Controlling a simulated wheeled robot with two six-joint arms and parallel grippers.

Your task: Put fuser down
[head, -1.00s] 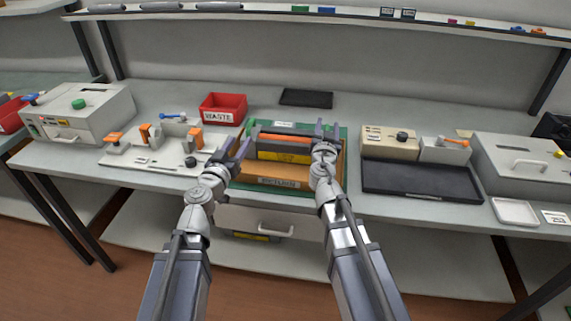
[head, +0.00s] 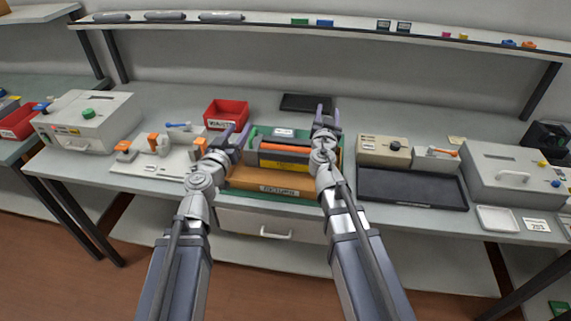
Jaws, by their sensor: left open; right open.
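The fuser (head: 285,158), a dark long unit with an orange roller and a yellow label, lies between my two grippers at the middle of the bench. It sits at the back of an orange-brown cradle (head: 262,177) with a label on its front, on a green mat (head: 348,157). My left gripper (head: 236,133) is open at the fuser's left end. My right gripper (head: 327,114) is open at its right end, fingers pointing up and away. The wrists hide parts of both ends, so I cannot tell whether the fingers touch it.
A red waste bin (head: 227,112) and a black pad (head: 306,103) are behind. A white fixture with orange clamps (head: 160,152) stands left. A beige box (head: 383,150) and black tray (head: 412,187) stand right. A shelf (head: 270,20) runs above the back.

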